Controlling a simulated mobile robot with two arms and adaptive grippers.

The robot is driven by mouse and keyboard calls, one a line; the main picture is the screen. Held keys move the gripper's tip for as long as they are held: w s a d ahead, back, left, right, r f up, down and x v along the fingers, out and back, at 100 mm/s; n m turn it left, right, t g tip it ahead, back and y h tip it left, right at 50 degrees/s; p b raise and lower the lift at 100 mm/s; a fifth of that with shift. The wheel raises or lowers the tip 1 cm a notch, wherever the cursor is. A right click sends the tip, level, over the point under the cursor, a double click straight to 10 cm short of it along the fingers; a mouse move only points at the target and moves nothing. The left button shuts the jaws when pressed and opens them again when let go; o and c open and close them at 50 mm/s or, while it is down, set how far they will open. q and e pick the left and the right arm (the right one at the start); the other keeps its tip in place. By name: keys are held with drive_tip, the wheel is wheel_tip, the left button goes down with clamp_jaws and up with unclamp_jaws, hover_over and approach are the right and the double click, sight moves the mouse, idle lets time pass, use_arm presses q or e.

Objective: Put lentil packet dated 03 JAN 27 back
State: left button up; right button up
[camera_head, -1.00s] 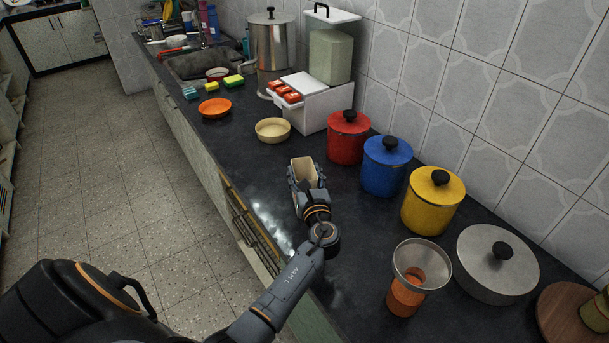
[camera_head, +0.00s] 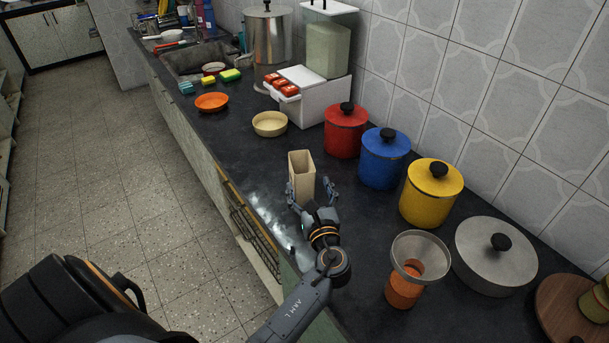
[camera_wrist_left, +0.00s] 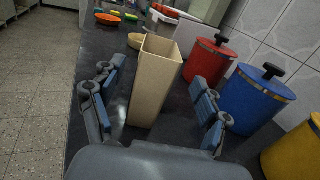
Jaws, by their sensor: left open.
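Several small red packets (camera_head: 282,86) sit at the open front part of the white box (camera_head: 312,104) by the wall; no date can be read and I cannot tell which is the lentil packet. A tall beige open-topped container (camera_head: 302,178) stands upright on the counter. My left gripper (camera_head: 312,191) is open and empty on the near side of this container. In the left wrist view, the beige container (camera_wrist_left: 155,88) stands ahead between the spread fingers, with gaps at both sides. My right gripper is not in view.
Red (camera_head: 345,132), blue (camera_head: 383,160) and yellow (camera_head: 431,194) canisters line the right side. A funnel (camera_head: 420,247) stands in an orange holder nearby, beside a grey lidded pot (camera_head: 494,262). A cream bowl (camera_head: 269,124) and an orange dish (camera_head: 211,103) lie farther back.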

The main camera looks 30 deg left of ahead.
use_arm(q)
drive_tip(key=v, duration=0.3)
drive_tip(key=shift+s+d, duration=0.25)
